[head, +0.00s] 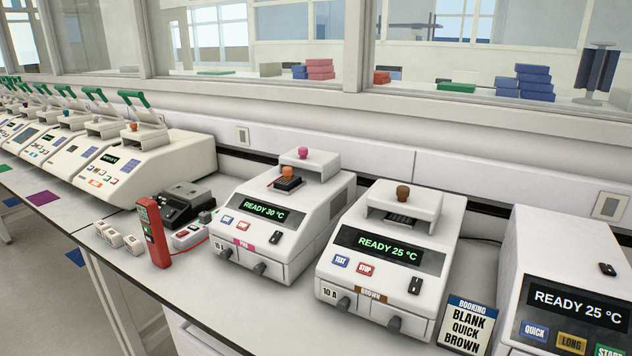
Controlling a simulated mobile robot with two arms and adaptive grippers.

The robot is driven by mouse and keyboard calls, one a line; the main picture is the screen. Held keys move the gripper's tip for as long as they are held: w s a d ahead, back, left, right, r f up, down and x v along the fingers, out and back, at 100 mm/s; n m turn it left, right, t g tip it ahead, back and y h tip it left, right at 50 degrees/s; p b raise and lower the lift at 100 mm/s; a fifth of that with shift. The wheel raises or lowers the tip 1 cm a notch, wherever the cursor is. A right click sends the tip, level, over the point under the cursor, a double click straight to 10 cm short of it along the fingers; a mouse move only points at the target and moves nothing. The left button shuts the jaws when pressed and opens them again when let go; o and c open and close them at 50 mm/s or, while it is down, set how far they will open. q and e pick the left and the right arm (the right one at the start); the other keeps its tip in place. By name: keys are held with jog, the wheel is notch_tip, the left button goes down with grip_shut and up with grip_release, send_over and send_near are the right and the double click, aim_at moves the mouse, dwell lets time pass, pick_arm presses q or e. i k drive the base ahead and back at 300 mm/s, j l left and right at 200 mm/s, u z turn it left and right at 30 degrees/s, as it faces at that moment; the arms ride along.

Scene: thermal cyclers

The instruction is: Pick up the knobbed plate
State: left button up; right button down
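The knobbed plate (287,184) looks like a small dark block with an orange knob on top. It sits on the upper front of the pink-labelled thermal cycler (265,222), in front of that machine's raised lid with a pink knob (303,153). The brown-labelled cycler (385,258) to its right reads READY 25 °C and has a lid with a brown knob (403,193); a dark well block shows under that lid. The pink one reads READY 30 °C. Neither of my grippers is in view.
A booking card (466,325) reading BLANK QUICK BROWN stands between the brown cycler and another cycler (570,290) at right. A red upright device (153,232), small white boxes (122,240) and a dark instrument (180,203) stand left. More cyclers line the bench behind.

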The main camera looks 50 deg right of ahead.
aim_at(286, 183)
jog(key=z, duration=1.35)
jog(key=i+j, duration=0.1)
jog(key=z, duration=0.05)
